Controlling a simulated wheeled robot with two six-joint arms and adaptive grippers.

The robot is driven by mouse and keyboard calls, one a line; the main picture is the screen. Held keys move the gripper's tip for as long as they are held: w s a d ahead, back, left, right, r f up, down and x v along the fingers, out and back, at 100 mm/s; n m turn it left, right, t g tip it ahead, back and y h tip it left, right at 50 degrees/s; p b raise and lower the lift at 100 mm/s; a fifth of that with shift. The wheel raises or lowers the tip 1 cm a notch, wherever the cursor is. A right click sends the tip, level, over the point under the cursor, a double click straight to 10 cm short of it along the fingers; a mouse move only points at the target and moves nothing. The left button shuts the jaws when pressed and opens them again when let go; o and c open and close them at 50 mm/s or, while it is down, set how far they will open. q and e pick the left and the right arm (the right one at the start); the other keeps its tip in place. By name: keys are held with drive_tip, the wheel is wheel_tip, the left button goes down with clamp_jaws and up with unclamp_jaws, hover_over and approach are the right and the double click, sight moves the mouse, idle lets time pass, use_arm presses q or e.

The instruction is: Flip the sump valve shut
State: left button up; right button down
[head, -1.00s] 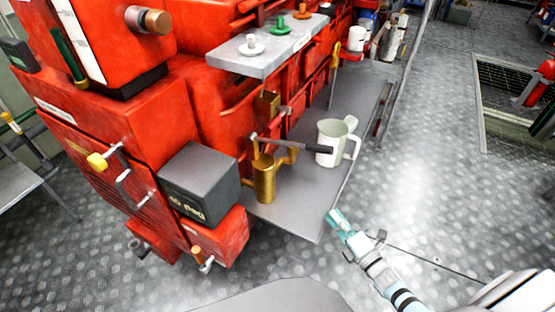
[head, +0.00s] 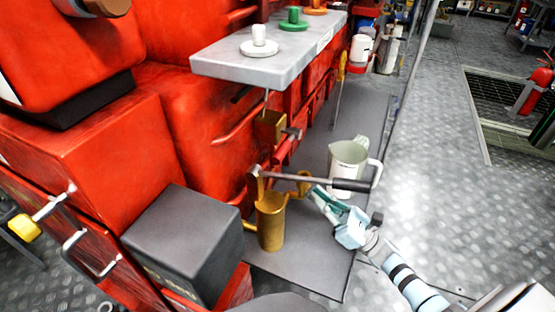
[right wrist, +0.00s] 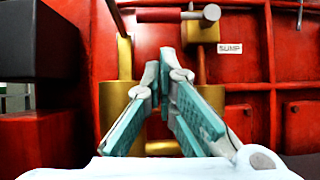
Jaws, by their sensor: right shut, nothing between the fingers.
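The sump valve is a brass block (head: 270,126) on the red machine's side, below the grey shelf, with a short grey lever sticking out. In the right wrist view the brass valve (right wrist: 203,32) is up and right of my fingertips, beside a white "SUMP" label (right wrist: 229,47). My right gripper (head: 318,191) is shut and empty, low by the brass hand pump (head: 270,222) and below the pump's long handle. In the right wrist view its fingertips (right wrist: 162,62) are apart from the valve. My left gripper is out of view.
A pale jug (head: 347,160) stands on the grey ledge (head: 310,265) just beyond the pump handle. A dark box (head: 185,240) is at the lower left. The grey shelf (head: 230,65) carries several coloured knobs.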

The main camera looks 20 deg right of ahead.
sight(284, 156)
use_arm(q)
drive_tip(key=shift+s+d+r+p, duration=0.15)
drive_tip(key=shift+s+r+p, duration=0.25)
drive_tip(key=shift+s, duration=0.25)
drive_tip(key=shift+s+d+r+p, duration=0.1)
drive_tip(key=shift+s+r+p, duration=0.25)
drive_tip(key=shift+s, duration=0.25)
use_arm(e)
drive_tip(key=x, duration=0.9)
drive_tip(key=shift+a+r, duration=0.25)
drive_tip(key=shift+r, duration=0.25)
drive_tip(key=shift+s, duration=0.1)
